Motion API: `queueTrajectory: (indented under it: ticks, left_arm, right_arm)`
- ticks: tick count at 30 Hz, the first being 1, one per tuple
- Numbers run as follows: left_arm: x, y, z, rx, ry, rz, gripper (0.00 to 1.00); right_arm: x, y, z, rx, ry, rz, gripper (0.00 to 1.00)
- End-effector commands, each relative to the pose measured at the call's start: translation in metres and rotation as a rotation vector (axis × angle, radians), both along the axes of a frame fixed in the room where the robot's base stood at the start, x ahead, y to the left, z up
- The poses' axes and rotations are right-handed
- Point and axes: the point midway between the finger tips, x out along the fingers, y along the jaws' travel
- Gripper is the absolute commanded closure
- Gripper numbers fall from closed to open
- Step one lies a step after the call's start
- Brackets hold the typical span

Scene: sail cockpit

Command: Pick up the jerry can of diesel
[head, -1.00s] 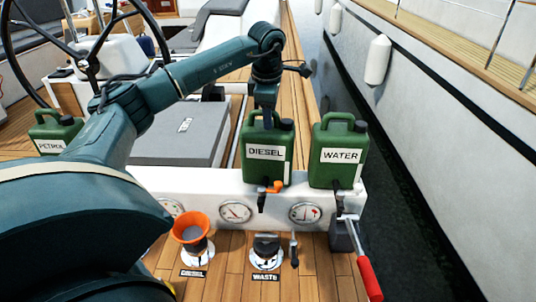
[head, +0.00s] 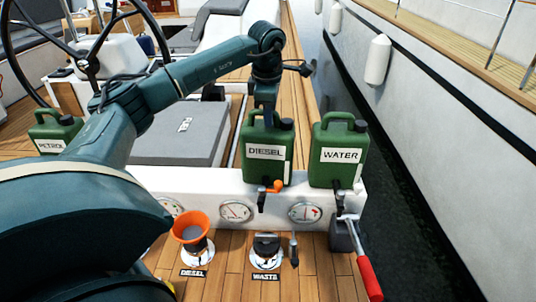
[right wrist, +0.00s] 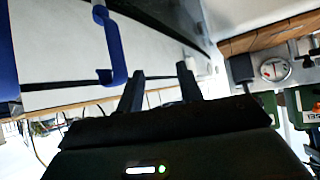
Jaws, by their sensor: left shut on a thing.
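The green diesel jerry can (head: 267,153), labelled DIESEL, stands upright on the white ledge. My left gripper (head: 265,112) comes down from above and is shut on its top handle; the fingertips are small and partly hidden. A green can labelled WATER (head: 338,156) stands just to its right. A green can labelled PETROL (head: 54,133) stands at the far left, partly behind my arm. In the right wrist view my right gripper (right wrist: 160,78) is open and empty, its two dark fingers apart. Parts of green cans show at that view's right edge.
An orange funnel (head: 191,228) sits in the DIESEL deck filler, beside the WASTE fitting (head: 266,248). A red-handled crank (head: 369,278) sticks out below the water can. The steering wheel (head: 85,50) is at upper left. Water and a white hull lie to the right.

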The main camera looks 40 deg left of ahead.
Motion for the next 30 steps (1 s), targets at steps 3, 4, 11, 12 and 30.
queueTrajectory:
  ticks: [3,4,11,12,30]
  left_arm:
    - [0.000,0.000,0.000,-0.001,0.000,-0.001,1.00]
    - [0.000,0.000,0.000,-0.001,0.000,-0.001,1.00]
    - [0.000,-0.001,0.000,-0.001,0.000,-0.001,1.00]
    - [0.000,-0.001,0.000,-0.001,0.000,-0.001,1.00]
    - [0.002,-0.001,0.035,-0.002,-0.012,-0.002,1.00]
  right_arm:
    - [0.000,0.000,0.000,0.000,0.000,0.000,0.64]
    - [0.000,0.000,0.000,0.000,0.000,0.000,0.64]
    - [0.000,0.000,0.000,0.000,0.000,0.000,0.64]
    - [0.000,0.000,0.000,0.000,0.000,0.000,0.64]
    - [0.000,0.001,-0.004,0.000,0.000,0.002,0.64]
